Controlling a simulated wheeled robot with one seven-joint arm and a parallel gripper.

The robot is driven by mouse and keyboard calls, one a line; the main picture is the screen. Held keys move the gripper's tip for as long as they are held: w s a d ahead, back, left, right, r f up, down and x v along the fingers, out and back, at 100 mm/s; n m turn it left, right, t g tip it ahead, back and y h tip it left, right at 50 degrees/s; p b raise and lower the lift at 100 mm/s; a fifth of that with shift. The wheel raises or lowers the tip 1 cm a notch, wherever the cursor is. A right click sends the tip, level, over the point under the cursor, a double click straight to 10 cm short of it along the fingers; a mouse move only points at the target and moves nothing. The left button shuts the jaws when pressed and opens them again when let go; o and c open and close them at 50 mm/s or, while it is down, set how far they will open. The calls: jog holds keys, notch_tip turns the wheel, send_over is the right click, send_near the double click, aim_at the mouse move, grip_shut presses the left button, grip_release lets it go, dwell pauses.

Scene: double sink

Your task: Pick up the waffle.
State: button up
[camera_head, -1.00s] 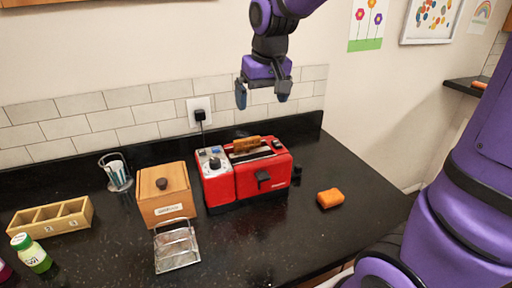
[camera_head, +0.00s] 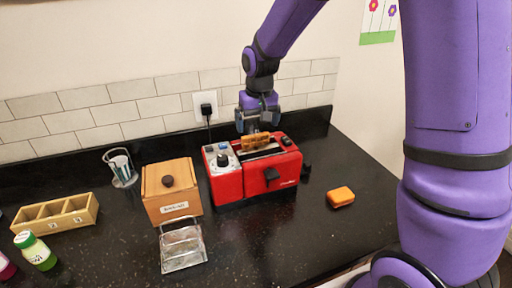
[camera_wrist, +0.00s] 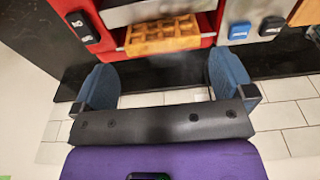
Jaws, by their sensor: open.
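The waffle (camera_head: 256,140) is golden brown and sticks up out of a slot of the red toaster (camera_head: 229,184). In the wrist view the waffle (camera_wrist: 163,35) shows its grid pattern at the top, in the toaster's slot. My gripper (camera_head: 258,128) is just above the toaster, at the back of the waffle. In the wrist view its two blue fingertips (camera_wrist: 164,75) are wide apart, with nothing between them. The waffle lies beyond the fingertips, roughly centred between them. The waffle's lower part is hidden in the slot.
An orange sponge-like block (camera_head: 340,197) lies to the right. The tiled wall (camera_head: 140,108) and outlet (camera_head: 206,104) are close behind.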

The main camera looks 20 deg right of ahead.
aim_at(256, 135)
jog(key=shift+w+a+f, duration=0.1)
jog(key=shift+w+f, duration=0.1)
jog(key=shift+f, duration=1.15)
jog(key=shift+w+f, duration=0.15)
jog(key=shift+f, duration=1.2)
jog(key=c, duration=0.4)
